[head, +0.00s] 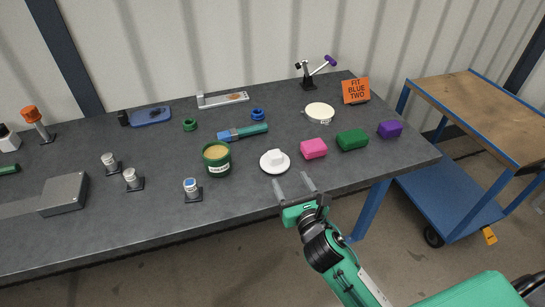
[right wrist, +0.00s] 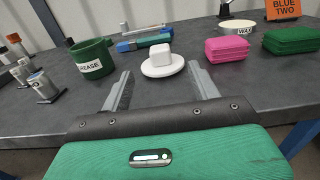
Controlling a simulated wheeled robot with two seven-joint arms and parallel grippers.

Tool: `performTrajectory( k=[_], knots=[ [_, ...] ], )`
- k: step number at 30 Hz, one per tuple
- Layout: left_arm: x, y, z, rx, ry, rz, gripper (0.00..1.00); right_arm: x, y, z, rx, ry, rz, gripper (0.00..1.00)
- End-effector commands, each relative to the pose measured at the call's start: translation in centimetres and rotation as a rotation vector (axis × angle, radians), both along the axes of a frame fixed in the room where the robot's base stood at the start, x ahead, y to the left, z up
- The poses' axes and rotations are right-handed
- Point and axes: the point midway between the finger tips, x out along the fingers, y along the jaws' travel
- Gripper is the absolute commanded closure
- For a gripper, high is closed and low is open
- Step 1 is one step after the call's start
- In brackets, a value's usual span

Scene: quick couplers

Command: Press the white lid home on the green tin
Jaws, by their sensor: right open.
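The green tin (head: 217,159) stands upright and open on the dark table, with tan contents showing inside. In the right wrist view the tin (right wrist: 93,60) carries a label that reads GREASE. The white lid (head: 274,162) lies flat on the table to the right of the tin, apart from it, with its blocky knob up; it also shows in the right wrist view (right wrist: 161,66). My right gripper (head: 293,183) is open and empty at the table's front edge, just short of the lid. In the right wrist view its fingers (right wrist: 157,82) point toward the lid from either side. My left gripper is not in view.
Pink (head: 314,148), green (head: 352,139) and purple (head: 390,129) blocks lie right of the lid. A round WAX tin (head: 319,113) stands behind them. A blue-green coupler (head: 243,132) lies behind the tin. Small fittings on stands (head: 193,190) are to the left.

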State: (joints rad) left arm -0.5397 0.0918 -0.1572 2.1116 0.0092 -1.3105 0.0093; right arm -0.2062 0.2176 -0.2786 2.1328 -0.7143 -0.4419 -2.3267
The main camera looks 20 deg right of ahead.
Motion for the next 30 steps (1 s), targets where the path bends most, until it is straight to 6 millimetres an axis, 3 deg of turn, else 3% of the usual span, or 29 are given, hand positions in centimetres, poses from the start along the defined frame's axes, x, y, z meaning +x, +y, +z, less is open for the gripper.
performTrajectory(
  k=[12, 20, 30],
  knots=[
    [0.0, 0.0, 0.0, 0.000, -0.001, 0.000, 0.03, 6.7, 0.2, -0.1, 0.004, 0.000, 0.000, 0.38],
    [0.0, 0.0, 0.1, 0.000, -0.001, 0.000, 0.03, 8.4, 0.3, -0.2, 0.005, 0.001, -0.001, 0.38],
    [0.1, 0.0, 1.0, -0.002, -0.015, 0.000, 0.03, 12.7, 0.7, -0.8, 0.003, 0.002, 0.000, 0.38]
  ],
)
